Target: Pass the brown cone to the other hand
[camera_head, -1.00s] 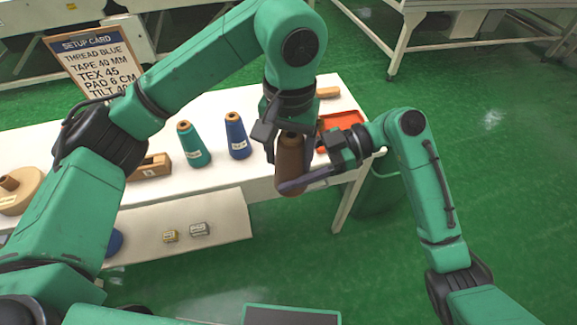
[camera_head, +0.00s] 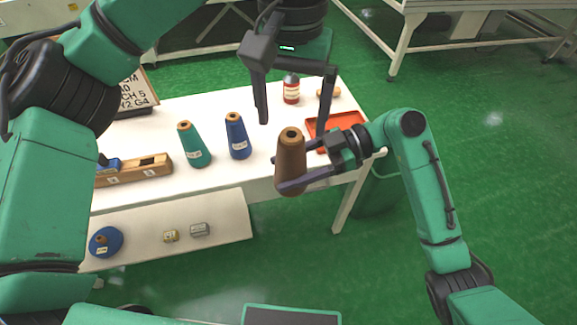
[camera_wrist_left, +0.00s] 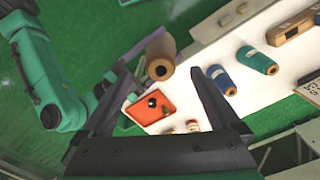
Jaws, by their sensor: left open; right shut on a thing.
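The brown cone (camera_head: 290,160) stands roughly upright in the head view, in front of the table's front edge. My right gripper (camera_head: 295,172) is shut on it, with its fingers on either side of the lower part. My left gripper (camera_head: 292,112) is open and empty, raised above the cone with its fingers pointing down. In the left wrist view the cone (camera_wrist_left: 161,68) shows top-on beyond and between the open left fingers (camera_wrist_left: 165,85), apart from them. The cone's far side is hidden.
A lower shelf (camera_head: 225,225) holds small boxes and a blue spool (camera_head: 105,242).

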